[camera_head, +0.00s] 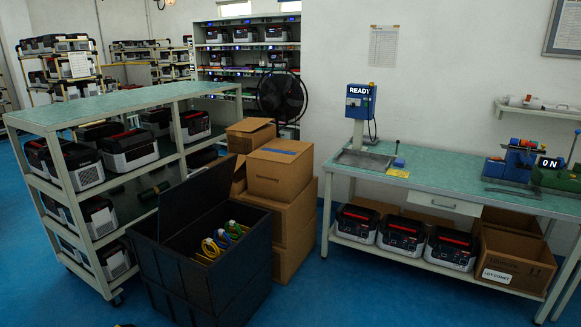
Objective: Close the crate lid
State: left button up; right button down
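The crate (222,283) is a large black box on the blue floor, left of centre. Its dark lid (197,190) stands raised and tilted, along the crate's back left side. The crate's top is open, and coiled blue, green and yellow cables (222,240) show inside. The crate's lower front edge is cut off by the bottom of the picture.
A green-topped rack (118,108) with several black-and-white units stands close on the crate's left. Stacked cardboard boxes (284,170) stand just behind its right side. A workbench (455,185) is at right. Blue floor is free between crate and bench.

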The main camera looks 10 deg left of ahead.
aim_at(179, 205)
jog(key=i+u, duration=0.25)
jog(key=i, duration=0.4)
jog(key=i+u, duration=0.3)
jog(key=i, duration=0.4)
jog(key=i+u, duration=0.7)
jog(key=i, duration=0.25)
jog(key=i+l+u, duration=0.3)
jog(key=i, duration=0.15)
